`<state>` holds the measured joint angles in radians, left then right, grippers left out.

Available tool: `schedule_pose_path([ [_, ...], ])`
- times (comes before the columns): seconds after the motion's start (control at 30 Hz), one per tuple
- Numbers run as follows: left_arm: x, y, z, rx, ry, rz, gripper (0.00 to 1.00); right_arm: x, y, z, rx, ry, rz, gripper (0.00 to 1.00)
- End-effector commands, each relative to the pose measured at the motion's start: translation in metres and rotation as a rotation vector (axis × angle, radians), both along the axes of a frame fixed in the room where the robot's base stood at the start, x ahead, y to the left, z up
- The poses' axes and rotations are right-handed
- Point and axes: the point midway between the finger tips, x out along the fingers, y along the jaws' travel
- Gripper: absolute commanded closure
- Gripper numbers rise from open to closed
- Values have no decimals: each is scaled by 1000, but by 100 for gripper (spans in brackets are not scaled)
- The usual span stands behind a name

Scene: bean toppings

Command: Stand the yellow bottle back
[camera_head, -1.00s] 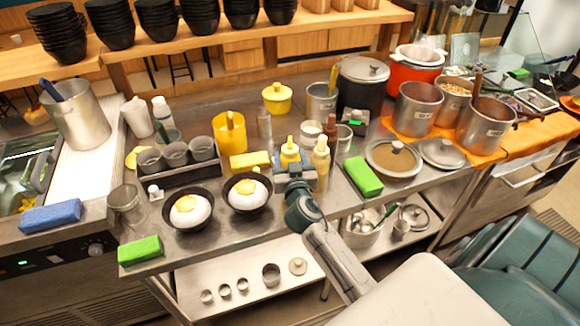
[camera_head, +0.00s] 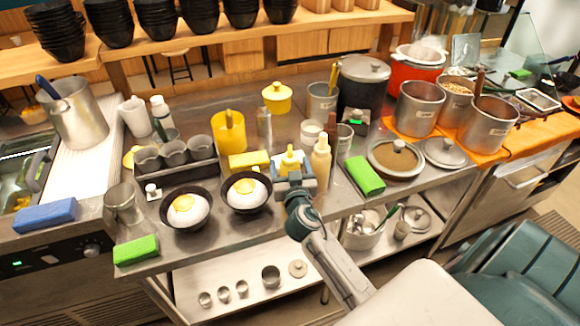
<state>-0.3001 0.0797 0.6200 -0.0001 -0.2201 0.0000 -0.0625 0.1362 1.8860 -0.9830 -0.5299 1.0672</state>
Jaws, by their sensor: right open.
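My left gripper is not in view.
Two black bowls with rice and egg (camera_head: 186,209) (camera_head: 247,190) stand left of my gripper. A yellow block (camera_head: 249,160) lies behind them, and a green block (camera_head: 365,175) lies to the right. A yellow container (camera_head: 229,132) and a dark pot (camera_head: 364,85) stand farther back.

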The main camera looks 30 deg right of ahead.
Motion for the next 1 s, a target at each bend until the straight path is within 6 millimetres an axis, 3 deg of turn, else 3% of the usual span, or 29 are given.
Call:
schedule_pose_path([
  [0.17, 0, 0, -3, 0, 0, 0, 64, -10, 5, -1, 1, 0, 1, 26],
  [0.6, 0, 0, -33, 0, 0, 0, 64, -91, 42, -2, 5, 1, -1, 26],
  [0.8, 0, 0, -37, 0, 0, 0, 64, -107, 49, 1, 1, 0, 0, 26],
  [1.0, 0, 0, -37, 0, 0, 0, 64, -110, 50, 2, 0, -1, 0, 26],
])
